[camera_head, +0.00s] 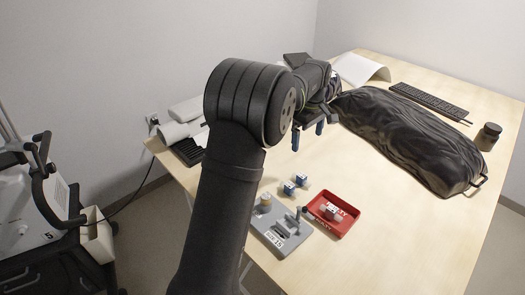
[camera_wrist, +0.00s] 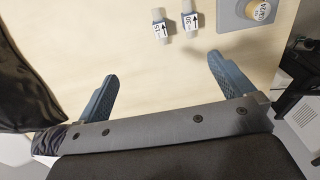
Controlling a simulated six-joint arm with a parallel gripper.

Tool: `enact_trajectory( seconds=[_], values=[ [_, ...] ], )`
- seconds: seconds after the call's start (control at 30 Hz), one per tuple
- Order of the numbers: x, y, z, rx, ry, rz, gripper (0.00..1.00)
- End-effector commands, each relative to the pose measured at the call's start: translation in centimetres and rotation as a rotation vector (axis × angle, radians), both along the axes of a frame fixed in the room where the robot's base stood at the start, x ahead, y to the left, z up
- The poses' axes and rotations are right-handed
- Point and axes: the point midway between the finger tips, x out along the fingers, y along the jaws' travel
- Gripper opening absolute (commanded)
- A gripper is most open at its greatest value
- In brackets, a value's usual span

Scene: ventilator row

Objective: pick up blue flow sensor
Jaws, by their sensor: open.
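Two small flow sensors lie close together on the table. Each has blue parts and a white label: the nearer one (camera_head: 288,188) and the farther one (camera_head: 301,180). I cannot tell which one the task means. In the wrist view they show at the top, one to the left (camera_wrist: 159,27) and one to the right (camera_wrist: 190,22), both with arrow labels. My gripper (camera_head: 308,141) is open and empty, above the table and beyond the sensors. Its two blue fingers also show in the wrist view (camera_wrist: 160,68), spread wide, with bare tabletop between them.
A red tray (camera_head: 348,228) holding a small white part and a grey fixture plate (camera_head: 268,236) stand near the sensors. A black bag (camera_head: 410,135), a keyboard (camera_head: 430,101) and a dark jar (camera_head: 488,137) lie farther back and right. The table's right front is clear.

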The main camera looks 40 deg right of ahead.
Motion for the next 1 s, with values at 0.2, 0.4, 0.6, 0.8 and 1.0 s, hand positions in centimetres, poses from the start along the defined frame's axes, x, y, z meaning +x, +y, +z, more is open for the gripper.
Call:
enact_trajectory(
  seconds=[0.2,0.4,0.6,0.8,1.0],
  values=[
    [-0.1,1.0,-0.5,-0.061,0.024,0.232,0.98],
    [-0.4,2.9,-1.4,-0.171,0.1,0.711,0.98],
    [-0.5,5.0,-2.0,-0.258,0.207,1.184,0.98],
    [-0.6,6.4,-2.4,-0.3,0.287,1.476,0.98],
    [-0.6,6.4,-3.5,-0.306,0.309,1.549,0.98]
  ],
)
